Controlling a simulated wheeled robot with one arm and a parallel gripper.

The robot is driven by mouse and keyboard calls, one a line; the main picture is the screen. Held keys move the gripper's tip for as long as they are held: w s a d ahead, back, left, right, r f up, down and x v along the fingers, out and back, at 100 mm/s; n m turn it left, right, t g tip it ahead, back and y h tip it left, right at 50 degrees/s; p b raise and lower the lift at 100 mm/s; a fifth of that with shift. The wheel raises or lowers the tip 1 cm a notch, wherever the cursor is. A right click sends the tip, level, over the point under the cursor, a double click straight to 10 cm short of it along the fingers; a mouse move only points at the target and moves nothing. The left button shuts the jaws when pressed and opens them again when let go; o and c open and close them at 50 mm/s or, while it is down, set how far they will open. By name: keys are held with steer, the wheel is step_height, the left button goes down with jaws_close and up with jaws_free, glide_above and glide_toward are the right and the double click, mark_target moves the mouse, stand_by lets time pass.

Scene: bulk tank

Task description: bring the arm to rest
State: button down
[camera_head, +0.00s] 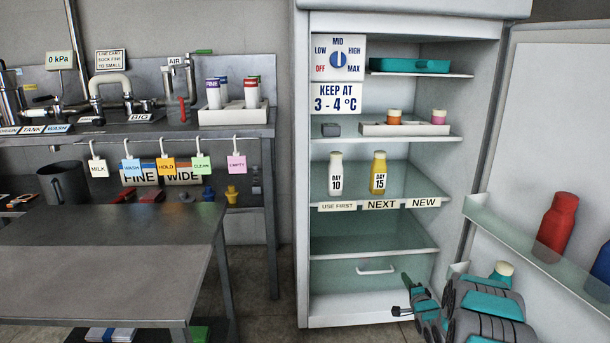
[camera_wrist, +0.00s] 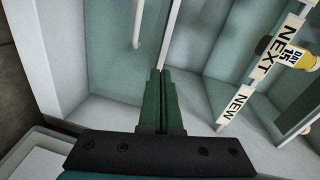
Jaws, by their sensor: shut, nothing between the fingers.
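My arm (camera_head: 465,308) reaches in from the lower right in the head view, in front of the lower part of the open fridge (camera_head: 302,180). In the wrist view my gripper (camera_wrist: 159,76) has its two dark green fingers together with nothing between them. It points into the lower fridge, near the drawer handle (camera_wrist: 137,22) in the picture; I cannot tell the gap. In the head view the fingers are small and hard to make out.
The fridge door (camera_head: 560,120) stands open at right, its shelf holding a red bottle (camera_head: 557,222) and a blue one (camera_head: 602,265). A white bottle (camera_head: 335,175) and a yellow bottle (camera_head: 378,173) stand on the middle shelf. A steel table (camera_head: 110,270) is at left.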

steer(key=s+a+r+n+g+h+p, duration=0.15)
steer(key=s+a+r+n+g, duration=0.25)
steer(key=s+r, duration=0.5)
steer(key=s+a+r+n+g+h+p, duration=0.1)
steer(key=s+a+r+n+g+p, duration=0.15)
steer(key=s+a+r+g, duration=0.45)
steer(key=s+a+r+n+g, duration=0.2)
steer(key=s+a+r+n, duration=0.1)
steer(key=s, duration=1.2)
steer(key=s+a+r+n+g+y+p, duration=0.1)
steer(key=s+a+r+n+g, duration=0.1)
steer(key=s, duration=1.4)
steer(key=s+a+r+n+g+y+p, duration=0.1)
steer(key=s+a+r+n+g, duration=0.2)
steer(key=s, duration=1.3)
steer(key=a+r+n, duration=0.1)
steer(key=a+r, duration=0.2)
steer(key=r, duration=0.1)
steer(key=shift+a+n, duration=0.35)
steer(key=shift+r, duration=0.1)
